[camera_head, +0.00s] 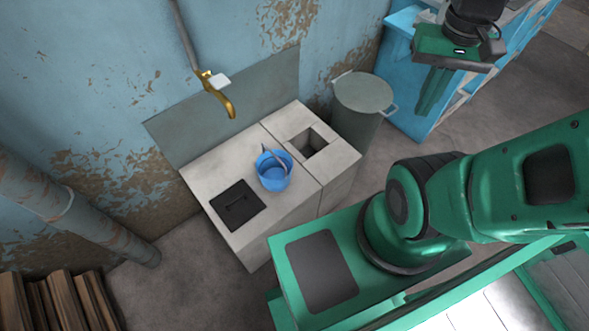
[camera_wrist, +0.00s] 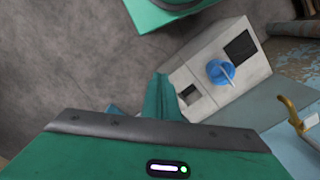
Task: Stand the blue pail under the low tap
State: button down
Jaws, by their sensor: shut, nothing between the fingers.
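The blue pail (camera_head: 273,179) stands upright on a pale block-shaped counter (camera_head: 213,179), between a dark hatch and a square opening. It also shows in the wrist view (camera_wrist: 218,77), with its handle across it. A brass tap (camera_head: 216,92) with a pale handle sticks out from the wall above the counter. In the head view its spout end lies up and left of the pail; the wrist view shows the tap (camera_wrist: 291,112) at the right edge. My gripper (camera_head: 428,108) is shut and empty, high at the upper right, well apart from the pail.
A grey lidded bin (camera_head: 363,94) stands right of the counter. A blue shelf unit (camera_head: 405,112) is behind my gripper. Rusty pipes (camera_head: 75,213) run along the left wall, and wooden boards (camera_head: 60,302) lie at the lower left. A dark hatch (camera_head: 238,205) is set in the counter's left part.

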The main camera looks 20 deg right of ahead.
jog(key=w+d+f+m, duration=0.1)
jog(key=w+f+m, duration=0.2)
jog(key=w+f, duration=0.6)
jog(key=m+t+y, duration=0.1)
jog(key=m+y, duration=0.2)
jog(key=m, duration=0.9)
send_near(293, 176)
jog(key=s+d+r, duration=0.1)
jog(key=d+r, duration=0.3)
jog(key=x, duration=1)
jog(key=shift+s+d+f, duration=0.1)
jog(key=shift+s+d, duration=0.05)
jog(key=shift+d, duration=0.2)
jog(key=shift+w+a, duration=0.2)
jog(key=shift+a, duration=0.4)
jog(key=shift+w+a, duration=0.15)
jog(key=shift+a, duration=0.4)
jog(key=shift+w+a, duration=0.2)
jog(key=shift+a, duration=0.6)
